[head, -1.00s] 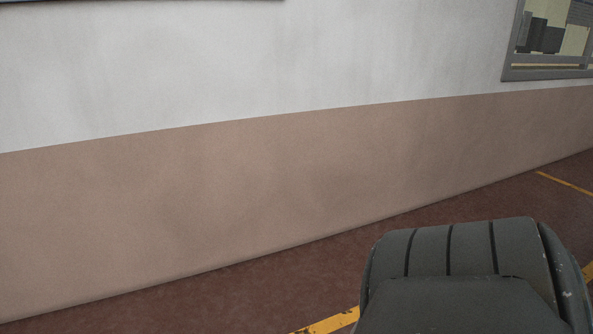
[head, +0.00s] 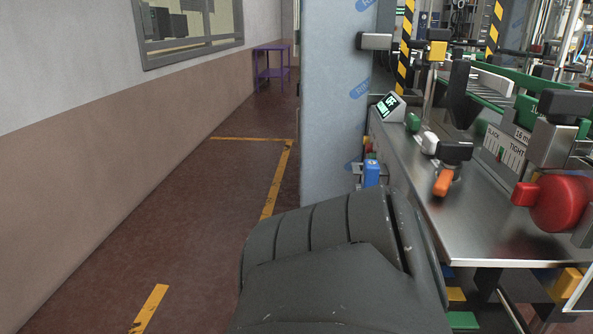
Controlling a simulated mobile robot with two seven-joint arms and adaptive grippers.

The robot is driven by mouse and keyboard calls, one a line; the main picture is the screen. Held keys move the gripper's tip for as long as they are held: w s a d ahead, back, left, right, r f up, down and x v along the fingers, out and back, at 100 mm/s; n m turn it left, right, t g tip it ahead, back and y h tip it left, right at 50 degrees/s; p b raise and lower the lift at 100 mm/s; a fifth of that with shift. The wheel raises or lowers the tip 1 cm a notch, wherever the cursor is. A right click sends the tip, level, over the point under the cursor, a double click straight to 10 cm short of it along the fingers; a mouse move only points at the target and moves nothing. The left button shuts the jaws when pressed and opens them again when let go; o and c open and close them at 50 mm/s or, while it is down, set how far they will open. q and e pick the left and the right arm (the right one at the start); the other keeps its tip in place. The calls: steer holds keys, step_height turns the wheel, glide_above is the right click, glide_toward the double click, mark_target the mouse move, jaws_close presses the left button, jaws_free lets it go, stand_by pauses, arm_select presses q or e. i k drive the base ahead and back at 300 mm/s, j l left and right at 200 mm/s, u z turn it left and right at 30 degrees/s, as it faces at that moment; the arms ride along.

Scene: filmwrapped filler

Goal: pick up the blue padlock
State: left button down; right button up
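A small blue block-shaped thing with a pale mark (head: 371,173), which looks like the blue padlock, shows at the left end of the machine, below the level of its steel top. A grey metal piece is beside it; whether it hangs or is fastened there I cannot tell. Neither of my grippers is in view. A dark grey part of my own body fills the lower middle, just below the blue thing in the picture.
The steel machine top (head: 465,222) on the right carries an orange handle (head: 443,183), a red knob (head: 562,203) and a small display (head: 389,105). A pale blue-grey column (head: 335,110) stands behind. Open floor (head: 190,215) lies left. A purple table (head: 272,72) stands far back.

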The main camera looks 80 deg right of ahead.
mark_target(371, 170)
steer(key=l+z, duration=0.2)
steer(key=z, duration=2.65)
steer(key=k+j, duration=0.15)
steer(key=j, duration=0.15)
steer(key=k+j, duration=0.15)
steer(key=j, duration=0.15)
